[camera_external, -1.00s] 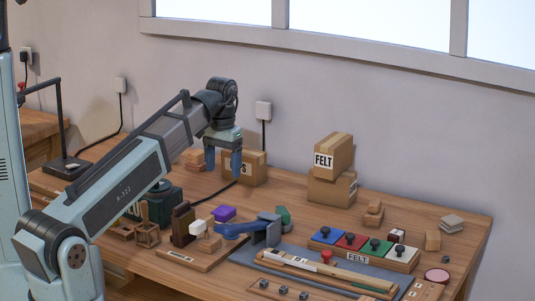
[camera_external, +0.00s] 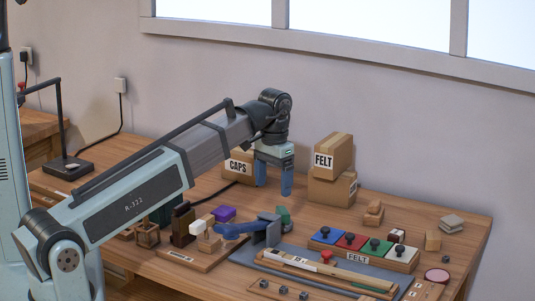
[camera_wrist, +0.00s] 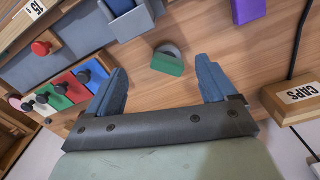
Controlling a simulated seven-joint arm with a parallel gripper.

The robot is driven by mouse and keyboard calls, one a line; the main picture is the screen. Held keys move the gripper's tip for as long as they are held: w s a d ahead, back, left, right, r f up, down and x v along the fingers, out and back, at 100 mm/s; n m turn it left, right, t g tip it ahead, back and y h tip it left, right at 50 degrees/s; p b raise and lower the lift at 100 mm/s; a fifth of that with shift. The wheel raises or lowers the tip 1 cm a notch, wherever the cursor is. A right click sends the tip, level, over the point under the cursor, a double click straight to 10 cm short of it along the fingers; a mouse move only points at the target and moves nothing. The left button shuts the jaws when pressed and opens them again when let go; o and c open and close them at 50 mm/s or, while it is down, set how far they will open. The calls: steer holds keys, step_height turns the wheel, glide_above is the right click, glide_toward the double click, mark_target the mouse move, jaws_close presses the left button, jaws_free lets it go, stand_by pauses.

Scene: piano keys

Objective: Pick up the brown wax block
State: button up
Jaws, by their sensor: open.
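A dark brown upright block (camera_external: 182,226) stands on the table at the left, beside small wooden pieces. Smaller reddish-brown blocks (camera_external: 373,212) are stacked at the back right. I cannot tell for sure which is the wax block. My gripper (camera_external: 273,190) hangs above the back middle of the table, to the right of the dark block and left of the stack. In the wrist view my gripper (camera_wrist: 160,66) has its two blue fingers spread with nothing held. A green piece with a grey round part (camera_wrist: 167,63) shows between them, lower down on the table.
The CAPS box (camera_external: 238,167) is close behind my gripper. The FELT box (camera_external: 331,154) stands on another box to its right. A purple block (camera_external: 223,213), a blue tool (camera_external: 235,229) and the coloured felt tray (camera_external: 358,258) lie in front. Bare table shows around the reddish-brown stack.

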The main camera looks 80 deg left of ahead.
steer(key=w+d+m, duration=0.1)
steer(key=w+d, duration=0.5)
steer(key=w, duration=0.4)
steer(key=w+d+m, duration=0.1)
steer(key=w+d, duration=0.6)
steer(key=w, duration=0.2)
steer(key=r+n, duration=0.1)
steer(key=n, duration=2.1)
glide_above(396, 232)
step_height(396, 232, down, 14)
steer(key=shift+r, duration=0.2)
steer(key=c, duration=1.1)
steer(key=shift+r, duration=0.1)
